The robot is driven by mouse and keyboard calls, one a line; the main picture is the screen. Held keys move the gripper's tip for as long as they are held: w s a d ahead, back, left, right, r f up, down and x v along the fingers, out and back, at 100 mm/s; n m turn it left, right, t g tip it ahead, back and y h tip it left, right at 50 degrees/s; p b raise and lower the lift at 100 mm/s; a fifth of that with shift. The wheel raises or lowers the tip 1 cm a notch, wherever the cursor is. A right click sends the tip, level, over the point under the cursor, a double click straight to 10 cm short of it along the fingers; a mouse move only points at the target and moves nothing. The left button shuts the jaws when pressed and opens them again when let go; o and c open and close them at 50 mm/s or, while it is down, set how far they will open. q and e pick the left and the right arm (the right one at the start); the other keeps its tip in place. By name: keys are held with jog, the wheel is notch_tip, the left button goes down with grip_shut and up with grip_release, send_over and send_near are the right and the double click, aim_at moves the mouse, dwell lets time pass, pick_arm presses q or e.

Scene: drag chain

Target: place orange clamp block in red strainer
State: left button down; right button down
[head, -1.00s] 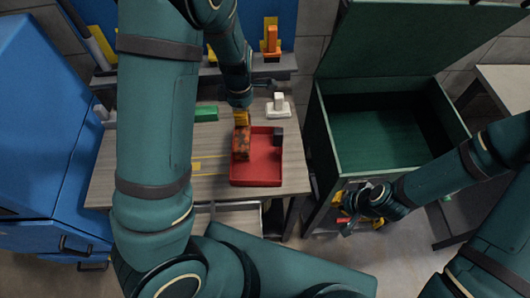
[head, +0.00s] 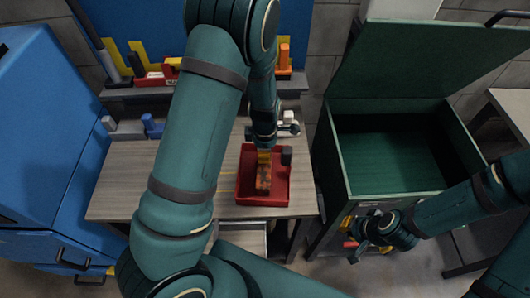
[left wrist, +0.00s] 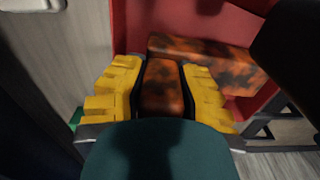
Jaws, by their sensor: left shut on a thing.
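The orange clamp block (head: 263,180) is mottled orange and dark brown. My left gripper (head: 264,157) is shut on the block from above. In the left wrist view, its yellow fingers (left wrist: 160,88) press both sides of a narrow mottled part. A longer mottled part (left wrist: 215,60) lies just beyond, against the red. Whether the block touches the strainer floor is unclear. My right gripper (head: 360,243) hangs in front of the green chest; its finger opening is too small to tell.
A black block (head: 286,156) stands at the strainer's right back corner. A white part (head: 288,125) lies behind it. The open green chest (head: 390,150) stands to the right. A shelf (head: 150,90) with coloured parts runs along the back. The table left of my left arm is mostly clear.

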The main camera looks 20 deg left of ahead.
pick_arm(q)
jog(key=shift+w+f, duration=0.1)
jog(key=shift+f, duration=0.2)
jog(key=shift+f, duration=0.15)
jog(key=c, duration=0.9)
grip_release()
jog(key=shift+o, duration=0.2)
jog(key=shift+r, duration=0.2)
notch_tip(320, 180, up, 12)
jog(key=shift+r+p, duration=0.1)
jog(key=shift+p, duration=0.95)
